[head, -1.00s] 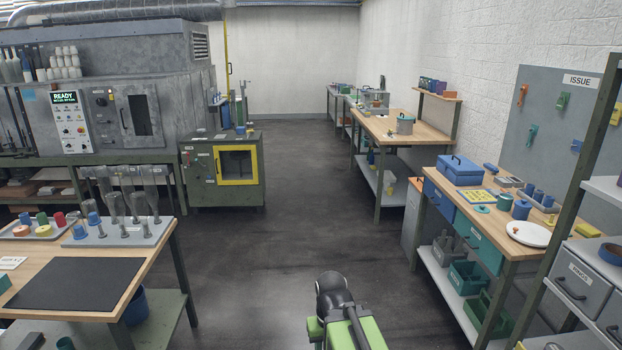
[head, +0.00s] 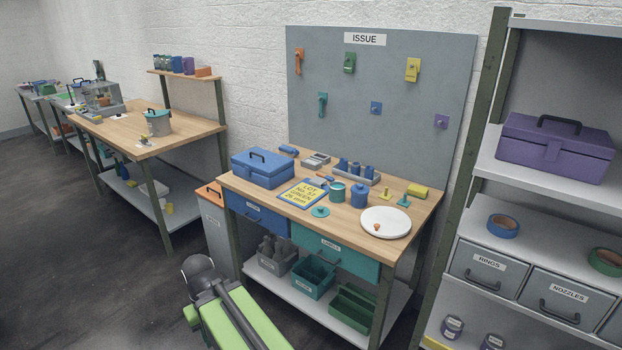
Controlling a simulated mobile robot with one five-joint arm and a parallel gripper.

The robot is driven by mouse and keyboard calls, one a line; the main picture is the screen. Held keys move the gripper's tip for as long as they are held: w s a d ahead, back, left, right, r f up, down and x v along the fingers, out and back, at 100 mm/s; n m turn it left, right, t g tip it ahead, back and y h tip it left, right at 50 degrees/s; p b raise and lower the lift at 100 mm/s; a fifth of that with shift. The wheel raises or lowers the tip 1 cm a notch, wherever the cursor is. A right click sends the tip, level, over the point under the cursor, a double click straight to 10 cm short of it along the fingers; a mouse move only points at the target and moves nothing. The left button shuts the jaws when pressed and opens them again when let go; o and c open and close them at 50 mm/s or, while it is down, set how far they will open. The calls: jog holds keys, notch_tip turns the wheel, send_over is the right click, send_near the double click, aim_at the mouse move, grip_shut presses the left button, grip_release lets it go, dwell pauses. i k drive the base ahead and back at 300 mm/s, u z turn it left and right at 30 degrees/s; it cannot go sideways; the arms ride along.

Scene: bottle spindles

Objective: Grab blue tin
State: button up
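A small blue tin (head: 359,196) with a lid stands upright on the wooden top of the workbench (head: 262,195) under the ISSUE board. A teal tin (head: 337,192) stands just left of it, and a white round plate lies to its right. My green and black arm shows at the bottom of the head view, in front of the bench and well short of the tin. I see no gripper fingers, so what they hold is hidden.
A shelving unit (head: 466,180) rises at the right. The floor (head: 90,270) at left is open.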

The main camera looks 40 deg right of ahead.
aim_at(356, 201)
jog(key=z, duration=0.35)
jog(key=i, duration=1.65)
jog(key=z, duration=0.45)
